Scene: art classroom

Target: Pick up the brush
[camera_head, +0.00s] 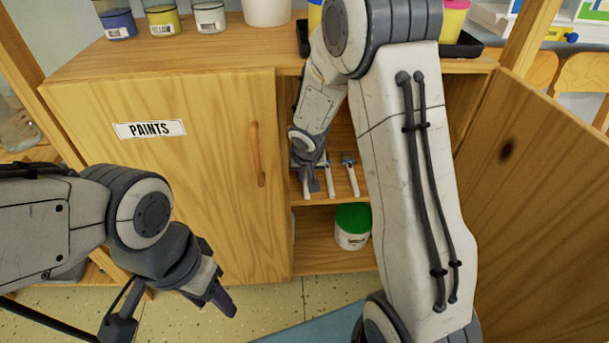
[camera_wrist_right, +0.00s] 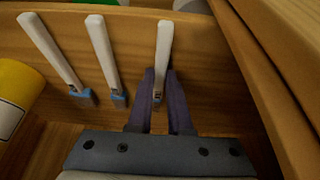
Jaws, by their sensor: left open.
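Three brushes with white handles and blue-grey heads lie side by side on the cabinet shelf (camera_wrist_right: 130,45). In the right wrist view, the rightmost brush (camera_wrist_right: 163,45) lies between the fingers of my right gripper (camera_wrist_right: 160,95). The fingers stand close on either side of it; whether they press on it is unclear. The middle brush (camera_wrist_right: 102,48) and the left brush (camera_wrist_right: 48,50) lie left of the fingers. In the head view, my right gripper (camera_head: 312,182) reaches down into the open cabinet and partly hides the brushes. My left gripper (camera_head: 222,296) is open and empty, outside the cabinet.
The closed door (camera_head: 185,190) marked PAINTS is left of the opening; the open door (camera_head: 540,190) stands right. A green-lidded jar (camera_head: 352,228) is on the lower shelf. A yellow container (camera_wrist_right: 14,95) is left of the brushes. Paint jars (camera_head: 162,20) line the top.

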